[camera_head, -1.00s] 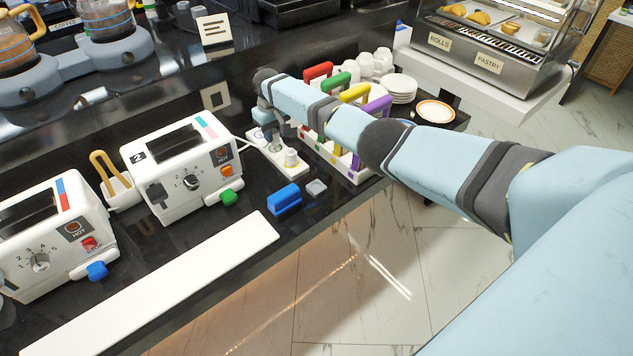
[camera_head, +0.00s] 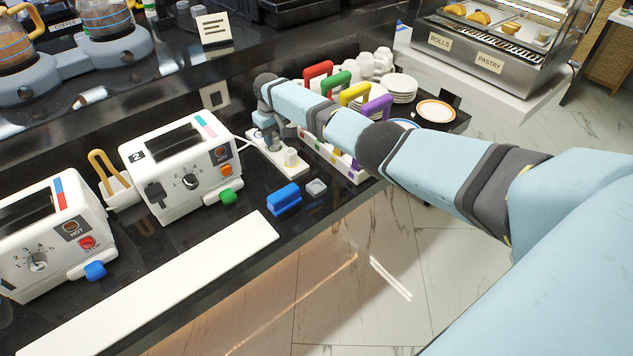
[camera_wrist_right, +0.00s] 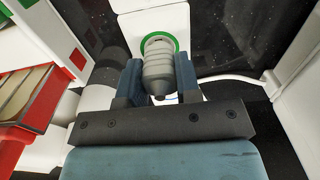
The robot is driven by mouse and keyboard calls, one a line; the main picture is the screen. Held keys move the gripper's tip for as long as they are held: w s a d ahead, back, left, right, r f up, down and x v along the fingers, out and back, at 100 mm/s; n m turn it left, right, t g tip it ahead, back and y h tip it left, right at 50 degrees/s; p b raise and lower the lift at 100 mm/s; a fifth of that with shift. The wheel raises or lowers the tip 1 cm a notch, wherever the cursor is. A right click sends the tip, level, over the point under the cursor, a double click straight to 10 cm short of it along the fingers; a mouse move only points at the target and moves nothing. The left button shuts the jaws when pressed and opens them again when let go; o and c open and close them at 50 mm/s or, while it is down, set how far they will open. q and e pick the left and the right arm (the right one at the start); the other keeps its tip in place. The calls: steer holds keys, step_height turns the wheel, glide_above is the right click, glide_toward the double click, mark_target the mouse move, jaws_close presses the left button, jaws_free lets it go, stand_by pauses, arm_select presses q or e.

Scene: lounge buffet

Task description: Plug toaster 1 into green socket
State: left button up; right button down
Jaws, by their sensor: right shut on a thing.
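My right gripper (camera_wrist_right: 160,85) is shut on a grey ribbed plug (camera_wrist_right: 158,65). The plug is lined up with a green-ringed socket (camera_wrist_right: 177,44) on a white power strip (camera_wrist_right: 160,18); I cannot tell how deep it sits. In the head view my right gripper (camera_head: 268,140) is over the far end of the power strip (camera_head: 268,163), small and partly hidden by its own wrist. The white toaster at the left (camera_head: 50,235) has a red-and-blue stripe and a blue lever; its number is not visible. My left gripper is not in view.
The toaster marked 2 (camera_head: 180,165) stands left of the strip, with a white cable behind it. A white cap-like piece (camera_head: 291,157) is on the strip's near end. A rack with coloured handles (camera_head: 340,82) stands close right. A blue block (camera_head: 285,199) lies in front.

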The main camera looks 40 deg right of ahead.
mark_target(274, 134)
steer(key=shift+s+f+b, duration=0.1)
steer(key=shift+f+b, duration=0.2)
steer(key=shift+f, duration=0.25)
steer(key=c, duration=0.7)
jaws_free()
steer(key=shift+c, duration=1.6)
steer(key=shift+r, duration=0.1)
step_height(274, 134, up, 2)
steer(key=shift+r+p, duration=0.1)
steer(key=shift+p, duration=1.05)
step_height(274, 134, up, 4)
steer(key=p, duration=0.4)
steer(key=shift+r+p, duration=0.35)
